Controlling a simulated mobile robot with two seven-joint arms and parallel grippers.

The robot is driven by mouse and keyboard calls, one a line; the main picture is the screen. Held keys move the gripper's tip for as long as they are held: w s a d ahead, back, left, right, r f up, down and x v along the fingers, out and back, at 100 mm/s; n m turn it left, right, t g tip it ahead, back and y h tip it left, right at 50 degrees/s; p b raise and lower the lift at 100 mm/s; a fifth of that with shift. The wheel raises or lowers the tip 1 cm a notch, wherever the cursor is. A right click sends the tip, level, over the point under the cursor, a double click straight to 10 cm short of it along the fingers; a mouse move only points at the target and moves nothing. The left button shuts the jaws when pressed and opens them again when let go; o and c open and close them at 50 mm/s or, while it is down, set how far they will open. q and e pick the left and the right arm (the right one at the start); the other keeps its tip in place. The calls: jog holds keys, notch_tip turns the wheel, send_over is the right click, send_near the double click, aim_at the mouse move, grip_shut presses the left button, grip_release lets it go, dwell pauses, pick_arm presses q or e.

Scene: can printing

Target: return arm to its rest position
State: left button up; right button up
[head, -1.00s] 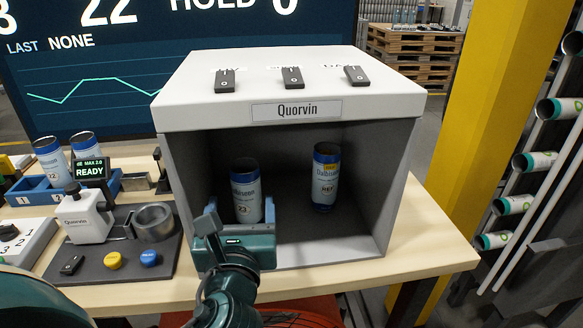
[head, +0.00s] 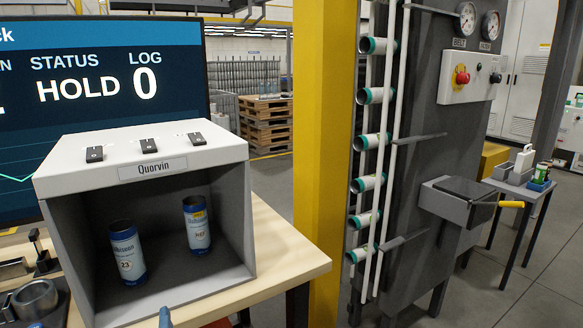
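The grey booth labelled Quorvin (head: 152,168) stands at the left of the head view. Inside stand two blue-and-white cans: one marked 23 (head: 127,255) at the left and one marked REF (head: 197,228) to its right and farther back. Both are upright on the booth floor, apart from each other. Only a small blue-teal tip shows at the bottom edge, in front of the booth; it looks like part of my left gripper (head: 165,318). Its fingers cannot be made out. My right gripper is not in view.
The wooden table (head: 290,262) ends right of the booth. A yellow post (head: 318,150) and a rack of several teal-ended cans (head: 370,138) stand beyond it. A dark machine with a red button (head: 462,77) is farther right. A screen (head: 100,75) reads HOLD.

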pick_arm(q)
jog(key=d+f+n+g+h+p, duration=0.1)
jog(key=d+f+n+g+h, duration=0.15)
jog(key=f+n, duration=0.35)
jog(key=d+f+n+g+h+p, duration=0.1)
jog(key=d+f+n+h, duration=0.25)
jog(key=f, duration=0.35)
jog(key=s+d+f+n+g+h+p, duration=0.1)
jog(key=s+d+f+n+h, duration=0.1)
jog(key=s+f+n, duration=0.7)
jog(key=n+h, duration=0.1)
jog(key=n, duration=0.6)
jog(key=shift+f+n+h+p, duration=0.3)
jog(key=shift+f+n+p, duration=0.05)
jog(key=shift+f, duration=0.05)
